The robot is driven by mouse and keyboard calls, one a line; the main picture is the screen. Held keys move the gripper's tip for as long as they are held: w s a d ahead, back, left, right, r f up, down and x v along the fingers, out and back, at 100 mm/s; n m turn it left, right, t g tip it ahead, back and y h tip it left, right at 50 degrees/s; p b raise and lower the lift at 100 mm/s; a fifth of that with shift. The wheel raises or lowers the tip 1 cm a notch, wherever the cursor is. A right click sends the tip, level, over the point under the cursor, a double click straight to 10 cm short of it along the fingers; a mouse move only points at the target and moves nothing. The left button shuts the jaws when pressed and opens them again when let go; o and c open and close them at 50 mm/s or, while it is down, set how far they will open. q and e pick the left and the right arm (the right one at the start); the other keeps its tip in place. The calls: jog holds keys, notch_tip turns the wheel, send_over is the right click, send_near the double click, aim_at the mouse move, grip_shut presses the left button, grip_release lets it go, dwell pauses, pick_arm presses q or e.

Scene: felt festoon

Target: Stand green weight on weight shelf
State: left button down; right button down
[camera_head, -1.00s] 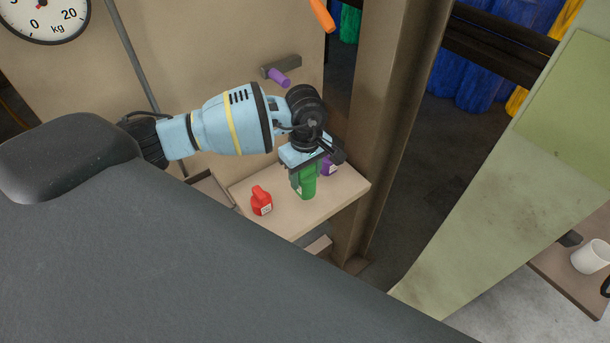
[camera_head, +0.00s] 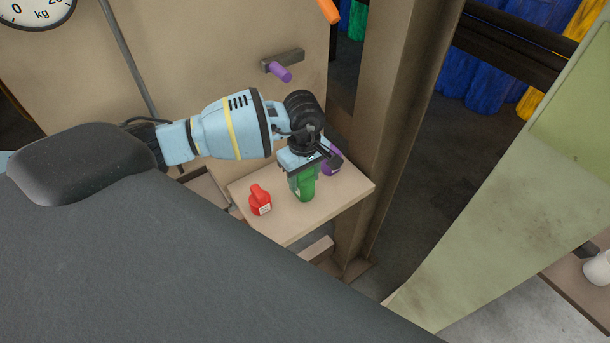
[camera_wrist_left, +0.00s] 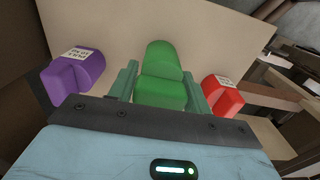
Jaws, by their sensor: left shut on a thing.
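The green weight (camera_head: 305,188) is at the weight shelf (camera_head: 330,205), between the red and purple weights. My left gripper (camera_head: 301,176) is shut on it from above. In the left wrist view, the green weight (camera_wrist_left: 161,75) sits between the two fingers. Its base appears at or very near the shelf top; I cannot tell whether it touches. The weight looks about upright. The right gripper is not in view.
A red weight (camera_head: 260,201) stands left of the green one, and a purple weight (camera_head: 331,163) stands behind right. A brown post (camera_head: 385,120) rises beside the shelf. A purple peg (camera_head: 281,72) sticks out from the panel above.

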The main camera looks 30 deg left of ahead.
pick_arm(q)
jog(key=shift+f, duration=0.15)
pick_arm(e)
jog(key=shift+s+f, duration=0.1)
pick_arm(q)
jog(key=c, duration=0.7)
grip_release()
jog(key=shift+o, duration=0.2)
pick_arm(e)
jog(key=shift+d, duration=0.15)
pick_arm(q)
notch_tip(320, 180, up, 8)
jog(key=shift+f+p, duration=0.1)
jog(key=shift+p, duration=1.1)
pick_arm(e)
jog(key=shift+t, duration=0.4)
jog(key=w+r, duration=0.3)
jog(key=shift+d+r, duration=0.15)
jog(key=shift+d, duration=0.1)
